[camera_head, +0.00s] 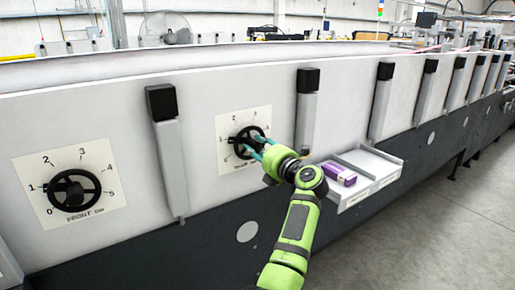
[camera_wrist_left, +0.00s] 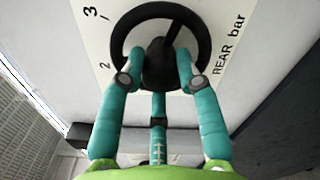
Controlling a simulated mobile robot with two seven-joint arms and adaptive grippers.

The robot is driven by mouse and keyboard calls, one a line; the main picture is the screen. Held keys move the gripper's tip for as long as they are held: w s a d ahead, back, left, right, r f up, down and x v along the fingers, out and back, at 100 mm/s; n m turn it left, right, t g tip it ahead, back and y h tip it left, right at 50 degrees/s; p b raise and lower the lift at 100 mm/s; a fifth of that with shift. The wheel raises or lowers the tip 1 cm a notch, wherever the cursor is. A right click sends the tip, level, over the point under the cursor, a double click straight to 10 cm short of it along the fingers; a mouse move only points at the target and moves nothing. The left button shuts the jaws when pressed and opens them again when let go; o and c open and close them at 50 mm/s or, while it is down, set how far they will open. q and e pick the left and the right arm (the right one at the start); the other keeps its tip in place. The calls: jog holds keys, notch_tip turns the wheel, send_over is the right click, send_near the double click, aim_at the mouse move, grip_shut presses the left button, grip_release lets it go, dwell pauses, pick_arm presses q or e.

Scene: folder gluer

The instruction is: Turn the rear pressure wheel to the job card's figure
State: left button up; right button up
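The rear pressure wheel (camera_head: 243,140) is a black handwheel on a white dial plate (camera_head: 226,162) on the machine's side. In the wrist view, the wheel (camera_wrist_left: 205,37) has a dark spoke and hub, with "2", "3" and "REAR bar" printed around it. My left gripper (camera_head: 257,147) is at this wheel. In the wrist view, its teal fingers (camera_wrist_left: 160,66) reach inside the rim and press close on both sides of the hub. The wheel's pointer reading is not clear behind the fingers. My right gripper is not in view. I cannot make out a job card.
A similar front pressure wheel (camera_head: 72,190) sits on its own 0–5 dial at left. Black-capped posts (camera_head: 172,150) stand along the panel. A pale tray (camera_head: 372,165) holding a purple box (camera_head: 338,174) juts out at right. The floor at right is clear.

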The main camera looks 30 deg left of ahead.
pick_arm(q)
jog(key=shift+o, duration=1.1)
jog(key=v, duration=0.7)
jog(key=shift+d, duration=0.2)
